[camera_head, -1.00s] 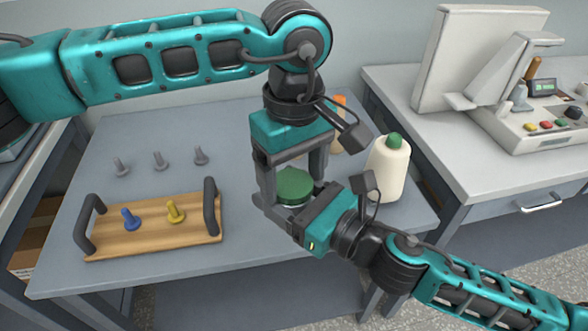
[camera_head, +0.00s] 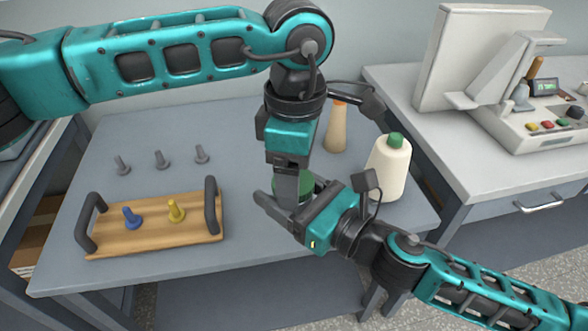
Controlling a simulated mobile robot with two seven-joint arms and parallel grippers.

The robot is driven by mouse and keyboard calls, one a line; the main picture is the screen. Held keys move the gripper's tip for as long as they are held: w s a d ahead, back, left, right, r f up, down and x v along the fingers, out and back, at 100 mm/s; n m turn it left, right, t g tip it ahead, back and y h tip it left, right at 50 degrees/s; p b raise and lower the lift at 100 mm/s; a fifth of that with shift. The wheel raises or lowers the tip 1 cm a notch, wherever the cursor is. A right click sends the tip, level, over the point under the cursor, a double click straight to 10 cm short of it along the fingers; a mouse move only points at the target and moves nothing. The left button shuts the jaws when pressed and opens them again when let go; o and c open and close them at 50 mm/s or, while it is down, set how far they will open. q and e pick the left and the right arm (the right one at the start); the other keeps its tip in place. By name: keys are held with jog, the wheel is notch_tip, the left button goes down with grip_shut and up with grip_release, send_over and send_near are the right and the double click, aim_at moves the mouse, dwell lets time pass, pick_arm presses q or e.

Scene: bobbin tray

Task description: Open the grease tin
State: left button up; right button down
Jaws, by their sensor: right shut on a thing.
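The grease tin has a dark green lid (camera_head: 307,184); most of the tin is hidden by my grippers. It stands near the front right of the grey table. My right gripper (camera_head: 284,212) reaches in from the lower right, low around the tin's body, and is shut on it. My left gripper (camera_head: 287,190) points down from above at the lid. It is seen edge-on, with its near finger in front of the lid. Whether its fingers press on the lid cannot be told.
A white bottle with a green cap (camera_head: 389,168) stands close to the right, and an orange-topped tan bottle (camera_head: 336,129) behind. A wooden tray (camera_head: 150,240) with blue and yellow bobbins is at left. The table's middle (camera_head: 235,130) is clear.

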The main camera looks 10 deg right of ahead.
pick_arm(q)
jog(key=shift+w+d+r+n, duration=0.15)
jog(key=shift+d+n, duration=0.05)
jog(key=shift+n, duration=0.4)
jog(key=o, duration=1.2)
jog(key=shift+a, duration=0.1)
jog(key=shift+c, duration=0.2)
